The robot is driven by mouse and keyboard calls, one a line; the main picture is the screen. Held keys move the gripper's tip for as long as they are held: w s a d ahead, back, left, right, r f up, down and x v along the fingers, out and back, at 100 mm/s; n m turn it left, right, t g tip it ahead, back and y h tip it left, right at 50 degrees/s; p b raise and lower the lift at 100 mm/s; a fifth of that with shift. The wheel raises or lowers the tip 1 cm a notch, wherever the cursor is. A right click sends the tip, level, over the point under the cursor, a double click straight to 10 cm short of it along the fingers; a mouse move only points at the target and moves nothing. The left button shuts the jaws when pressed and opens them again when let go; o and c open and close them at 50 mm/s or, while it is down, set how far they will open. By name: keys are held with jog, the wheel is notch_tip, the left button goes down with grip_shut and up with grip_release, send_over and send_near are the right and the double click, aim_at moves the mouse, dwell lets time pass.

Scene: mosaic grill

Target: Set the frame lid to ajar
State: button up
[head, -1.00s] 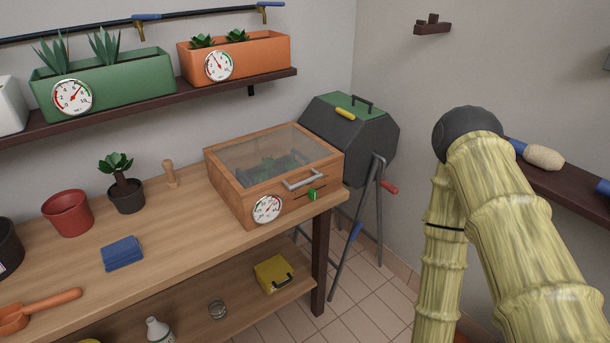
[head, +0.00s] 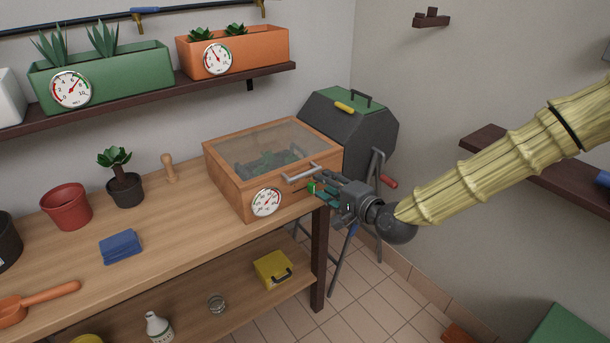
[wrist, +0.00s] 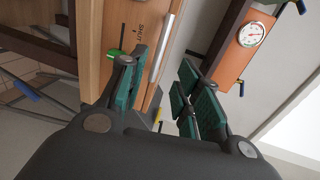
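The frame is a wooden box (head: 225,188) on the bench, with a wood-rimmed glass lid (head: 270,143) that looks closed. A grey bar handle (head: 300,173) is on the front, and it also shows in the wrist view (wrist: 170,45). A small green knob (head: 311,187) sits below the handle; in the wrist view the knob (wrist: 116,53) is beside the word "SHUT". My gripper (head: 318,182) is at the front right of the box, close to the handle. In the wrist view its fingers (wrist: 160,85) are apart, with the handle ahead between them; contact is unclear.
A round dial (head: 266,202) is on the box front. A dark grill (head: 350,125) with a green top stands behind right. The bench (head: 190,215) holds a blue cloth (head: 121,246) and pots. A planter shelf (head: 150,93) runs above. Floor is open below my arm.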

aim_at(306, 175)
jog(key=p+x, duration=0.1)
jog(key=x, duration=0.9)
jog(key=shift+a, duration=0.15)
grip_shut()
